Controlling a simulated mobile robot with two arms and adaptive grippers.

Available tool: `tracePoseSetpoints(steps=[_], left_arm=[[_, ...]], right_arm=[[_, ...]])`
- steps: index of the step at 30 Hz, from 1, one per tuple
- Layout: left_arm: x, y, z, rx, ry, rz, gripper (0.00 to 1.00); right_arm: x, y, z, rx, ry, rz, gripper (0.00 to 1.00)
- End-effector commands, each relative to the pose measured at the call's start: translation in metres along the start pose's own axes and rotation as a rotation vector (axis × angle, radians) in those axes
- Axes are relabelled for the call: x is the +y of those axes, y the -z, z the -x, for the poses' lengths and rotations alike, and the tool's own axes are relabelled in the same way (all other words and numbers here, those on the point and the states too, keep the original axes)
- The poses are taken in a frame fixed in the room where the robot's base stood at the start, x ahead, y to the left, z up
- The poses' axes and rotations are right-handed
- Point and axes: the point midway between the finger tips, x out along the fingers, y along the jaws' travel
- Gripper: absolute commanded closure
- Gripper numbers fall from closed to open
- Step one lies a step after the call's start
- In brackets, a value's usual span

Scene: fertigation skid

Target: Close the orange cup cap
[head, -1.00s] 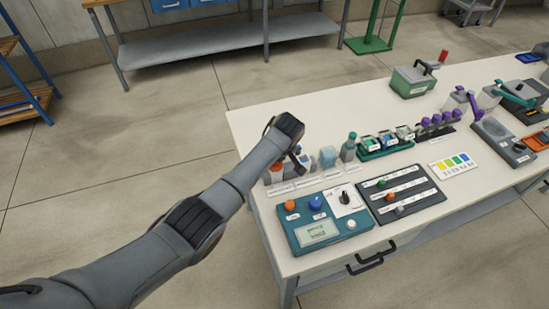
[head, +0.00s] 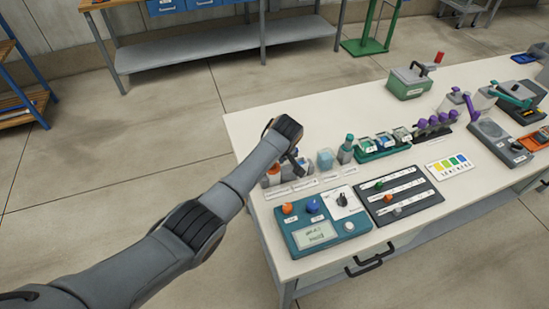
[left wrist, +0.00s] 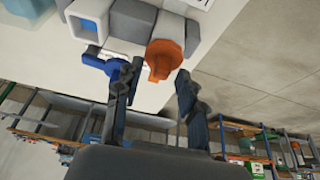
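The orange cup cap (left wrist: 163,58) shows in the left wrist view, on a grey-white cup body with its orange tab toward my gripper. In the head view the orange cup (head: 273,175) stands at the left end of the bench row, partly hidden by my left arm. My left gripper (left wrist: 158,92) is open. Its two dark fingers lie on either side of the orange tab, with visible gaps. In the head view the fingers (head: 298,160) are mostly hidden behind the wrist. A blue cap (left wrist: 100,64) sits beside the left finger. My right gripper is not in view.
A teal control panel (head: 325,235) with knobs and a dark slider panel (head: 400,193) lie in front of the row. A light-blue cup (head: 326,159) and a teal-capped bottle (head: 346,150) stand to the right.

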Motion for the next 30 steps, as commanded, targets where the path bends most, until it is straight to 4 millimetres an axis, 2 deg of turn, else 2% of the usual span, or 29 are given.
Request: tracePoseSetpoints(steps=[4, 8, 18, 21, 25, 30], left_arm=[[0.001, 0.0, 0.008, 0.001, -0.002, 0.0, 0.6], [0.001, 0.001, 0.025, 0.002, -0.003, 0.0, 0.6], [0.001, 0.0, 0.092, 0.002, -0.004, 0.0, 0.6], [0.001, 0.0, 0.106, 0.001, -0.002, 0.0, 0.6], [0.001, 0.0, 0.116, 0.0, -0.001, 0.001, 0.6], [0.0, 0.0, 0.12, 0.0, -0.001, 0.001, 0.6]], right_arm=[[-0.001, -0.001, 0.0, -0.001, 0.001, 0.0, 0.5], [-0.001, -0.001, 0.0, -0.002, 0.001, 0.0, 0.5], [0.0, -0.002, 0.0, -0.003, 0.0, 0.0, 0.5], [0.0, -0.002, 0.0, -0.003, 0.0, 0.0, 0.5], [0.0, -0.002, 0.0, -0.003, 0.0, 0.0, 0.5], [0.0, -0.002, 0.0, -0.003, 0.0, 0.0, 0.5]])
